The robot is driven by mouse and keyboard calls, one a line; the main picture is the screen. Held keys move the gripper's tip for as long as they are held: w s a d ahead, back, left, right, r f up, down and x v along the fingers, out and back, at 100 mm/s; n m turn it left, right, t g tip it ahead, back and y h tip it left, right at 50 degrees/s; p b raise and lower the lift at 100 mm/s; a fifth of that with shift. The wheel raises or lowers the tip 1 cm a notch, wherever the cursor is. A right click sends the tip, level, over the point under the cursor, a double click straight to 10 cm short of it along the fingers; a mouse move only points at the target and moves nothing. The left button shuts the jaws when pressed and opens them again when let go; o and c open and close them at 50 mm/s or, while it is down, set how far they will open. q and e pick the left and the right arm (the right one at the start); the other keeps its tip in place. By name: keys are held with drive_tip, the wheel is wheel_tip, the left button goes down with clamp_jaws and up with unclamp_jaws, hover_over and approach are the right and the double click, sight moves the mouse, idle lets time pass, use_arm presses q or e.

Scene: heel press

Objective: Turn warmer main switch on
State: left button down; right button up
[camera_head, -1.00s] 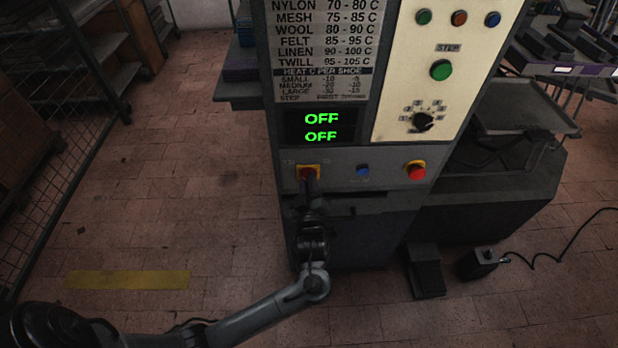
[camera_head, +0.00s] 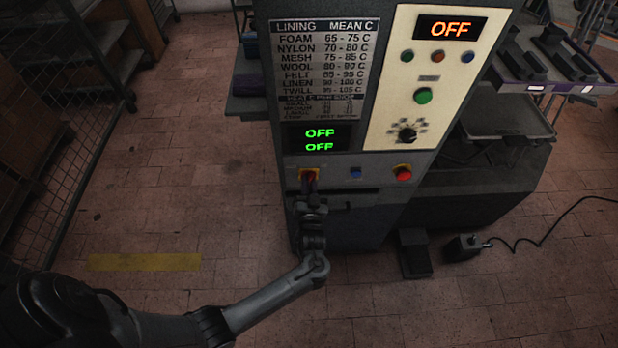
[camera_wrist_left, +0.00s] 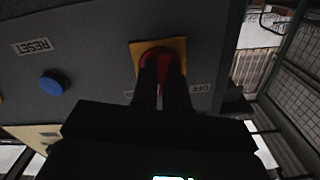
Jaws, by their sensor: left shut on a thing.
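The main switch, a red knob on a yellow plate (camera_head: 309,173), sits at the left of the machine's lower panel. In the left wrist view the red knob (camera_wrist_left: 160,60) lies between the two dark fingers, with its yellow plate behind. My left gripper (camera_head: 309,187) is shut on this knob and partly hides it, so the knob's angle is hard to tell. Part of an OFF label shows beside it in the wrist view. The green display (camera_head: 319,139) reads OFF twice, and the orange display (camera_head: 450,28) reads OFF. My right gripper is not in view.
A blue reset button (camera_head: 356,173) and a red button on yellow (camera_head: 402,173) sit right of the switch. A rotary dial (camera_head: 407,134) and green button (camera_head: 423,96) are above. A pedal (camera_head: 415,254) stands on the floor.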

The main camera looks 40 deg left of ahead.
use_arm(q)
drive_tip(key=shift+r+m+p, duration=0.1)
drive_tip(key=shift+m+p, duration=1.65)
drive_tip(key=shift+m, duration=1.15)
drive_tip(key=c, duration=1.1)
unclamp_jaws()
drive_tip(key=shift+c, duration=0.2)
drive_tip(key=p+v, duration=0.1)
drive_tip(key=v, duration=0.9)
drive_tip(key=shift+s+d, duration=0.3)
